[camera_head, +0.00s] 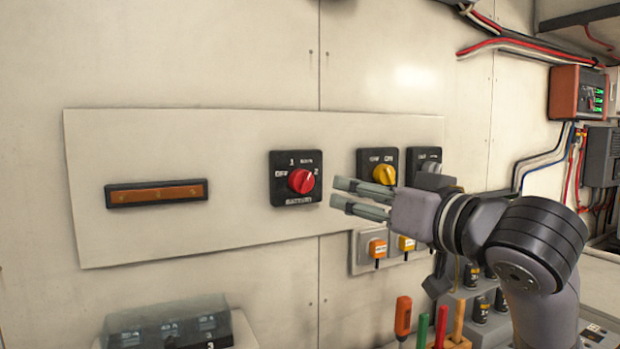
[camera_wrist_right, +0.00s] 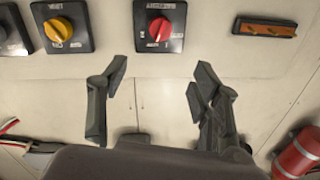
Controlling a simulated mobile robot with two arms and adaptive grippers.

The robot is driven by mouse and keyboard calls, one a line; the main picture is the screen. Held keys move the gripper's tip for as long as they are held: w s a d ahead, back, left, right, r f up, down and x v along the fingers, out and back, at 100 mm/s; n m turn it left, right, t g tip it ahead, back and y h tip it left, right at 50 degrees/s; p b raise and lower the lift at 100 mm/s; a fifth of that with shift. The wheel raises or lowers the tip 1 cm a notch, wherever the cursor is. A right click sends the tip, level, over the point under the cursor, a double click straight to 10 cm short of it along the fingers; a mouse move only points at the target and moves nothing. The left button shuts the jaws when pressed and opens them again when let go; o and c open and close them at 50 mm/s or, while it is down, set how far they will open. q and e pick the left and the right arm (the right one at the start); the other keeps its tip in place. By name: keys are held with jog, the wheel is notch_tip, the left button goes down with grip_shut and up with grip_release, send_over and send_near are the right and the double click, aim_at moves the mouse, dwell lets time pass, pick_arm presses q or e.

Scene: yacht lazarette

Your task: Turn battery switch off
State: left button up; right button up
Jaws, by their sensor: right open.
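The battery switch is a black square plate (camera_head: 283,193) with a red round knob (camera_head: 301,181) on the pale wall panel. Labels read OFF at left, 1 and BOTH at top, 2 at right. The knob's pale mark seems to point to the upper right; its exact setting is hard to tell. My right gripper (camera_head: 335,192) is open and empty, to the right of the switch and apart from it. In the right wrist view the red knob (camera_wrist_right: 160,28) lies beyond and between the open fingers (camera_wrist_right: 160,75). My left gripper is not in view.
A yellow-knobbed switch (camera_head: 384,174) and a grey-knobbed one (camera_head: 430,167) sit to the right. An orange bar (camera_head: 156,193) is at left. Below are a clear-covered box (camera_head: 170,325), small orange-fronted sockets (camera_head: 377,248) and upright tool handles (camera_head: 403,317).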

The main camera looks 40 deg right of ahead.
jog(key=p, duration=0.4)
send_near(308, 181)
jog(key=v, duration=0.2)
jog(key=p+x, duration=0.8)
jog(key=x, duration=0.2)
jog(key=shift+w+r, duration=0.1)
jog(key=shift+w, duration=0.05)
jog(key=shift+w+d+p, duration=0.15)
jog(key=shift+w+p, duration=0.25)
jog(key=shift+w, duration=0.25)
jog(key=shift+c, duration=0.2)
jog(key=c, duration=1.1)
